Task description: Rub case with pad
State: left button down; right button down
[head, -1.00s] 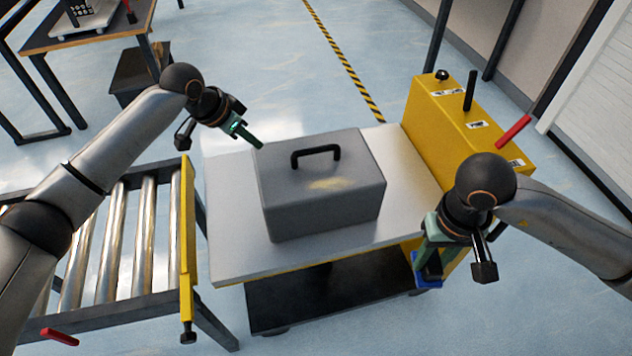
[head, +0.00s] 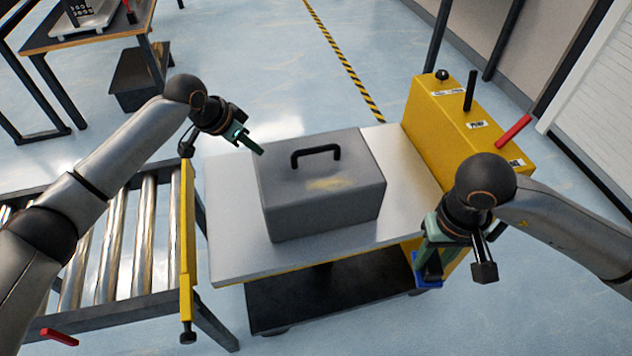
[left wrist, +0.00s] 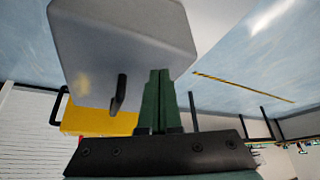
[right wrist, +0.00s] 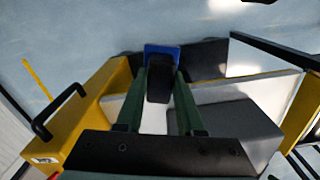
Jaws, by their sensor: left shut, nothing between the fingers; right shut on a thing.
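The grey case (head: 335,204) with a black handle (head: 316,153) stands upright on the grey top of a cart. A yellowish smudge (head: 328,184) is on its lid. My left gripper (head: 260,151) is shut and empty at the case's back left top corner; whether it touches cannot be told. The case fills the upper left wrist view (left wrist: 125,40). My right gripper (head: 428,270) is shut on the blue and black pad (head: 430,284), low beyond the cart's right edge. The pad also shows between the fingers in the right wrist view (right wrist: 160,88).
The cart top (head: 235,240) has bare room around the case. A yellow box (head: 440,125) with a black lever and red handle stands at the cart's right end. A roller conveyor (head: 185,240) is at the left. A workbench (head: 75,40) stands at the back left.

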pick_arm(q)
jog(key=shift+f, duration=1.35)
pick_arm(e)
jog(key=shift+f, duration=0.15)
